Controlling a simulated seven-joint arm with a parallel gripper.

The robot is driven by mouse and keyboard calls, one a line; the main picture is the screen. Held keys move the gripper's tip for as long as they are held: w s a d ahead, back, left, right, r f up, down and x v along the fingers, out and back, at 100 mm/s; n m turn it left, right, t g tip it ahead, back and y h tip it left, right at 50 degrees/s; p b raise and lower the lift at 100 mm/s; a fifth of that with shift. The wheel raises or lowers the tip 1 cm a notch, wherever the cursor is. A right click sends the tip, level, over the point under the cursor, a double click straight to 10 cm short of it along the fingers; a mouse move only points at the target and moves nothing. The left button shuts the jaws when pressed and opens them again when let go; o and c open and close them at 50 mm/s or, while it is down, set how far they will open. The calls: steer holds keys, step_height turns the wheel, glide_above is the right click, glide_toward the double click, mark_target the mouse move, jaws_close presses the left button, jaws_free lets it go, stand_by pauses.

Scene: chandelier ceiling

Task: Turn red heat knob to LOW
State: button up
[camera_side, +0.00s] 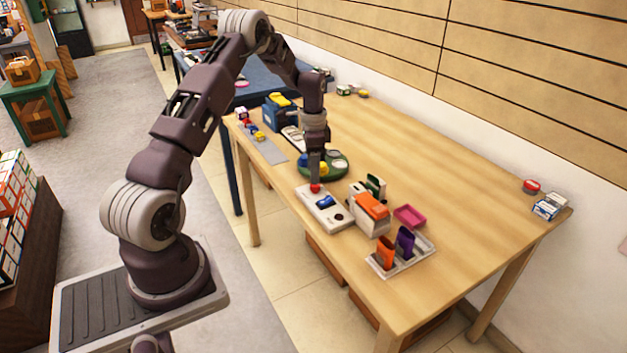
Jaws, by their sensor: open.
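A pale control panel (332,216) lies on the wooden table near its front edge. A small red knob (315,188) sits at the panel's far end. A blue switch-like part (323,202) sits nearer the panel's middle. My gripper (315,180) points straight down just above the red knob, with its fingers at or very close to it. I cannot tell whether the fingers touch the knob. The gripper is open. The knob's markings and its setting are too small to read.
Right of the panel stands a pale holder with an orange block (371,205). A pink tray (409,216) and a rack (403,262) with orange and purple pieces are nearby. A green round tray (338,166) lies behind my gripper. The table's right side is mostly clear.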

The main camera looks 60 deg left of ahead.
mark_target(315, 188)
step_height(315, 188, down, 4)
steer(key=shift+f, duration=0.1)
jaws_close()
